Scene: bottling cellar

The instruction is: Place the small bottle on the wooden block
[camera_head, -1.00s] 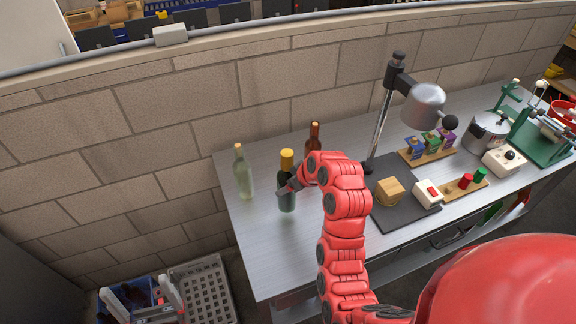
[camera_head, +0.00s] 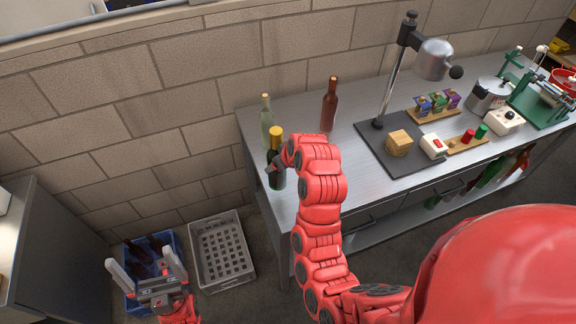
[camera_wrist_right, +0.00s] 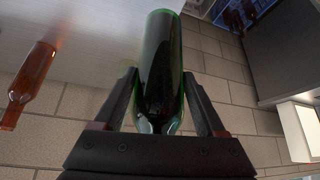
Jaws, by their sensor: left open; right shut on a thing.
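The wooden block (camera_head: 399,143) sits on a dark mat on the metal bench. My right gripper (camera_head: 274,165) is shut on a dark green bottle with a yellow top (camera_head: 276,139), near the bench's left edge. In the right wrist view the green bottle (camera_wrist_right: 161,70) is between the two fingers of my right gripper (camera_wrist_right: 162,95). I cannot tell whether its base touches the bench. A pale green bottle (camera_head: 266,115) stands behind it, and a brown bottle (camera_head: 330,105) stands to the right. My left gripper (camera_head: 147,268) is open and empty, low at the left.
A white switch box (camera_head: 433,146) is right of the block. A blue crate (camera_head: 172,243) and a grey crate (camera_head: 245,270) are on the floor at left. Bench between brown bottle and mat is clear.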

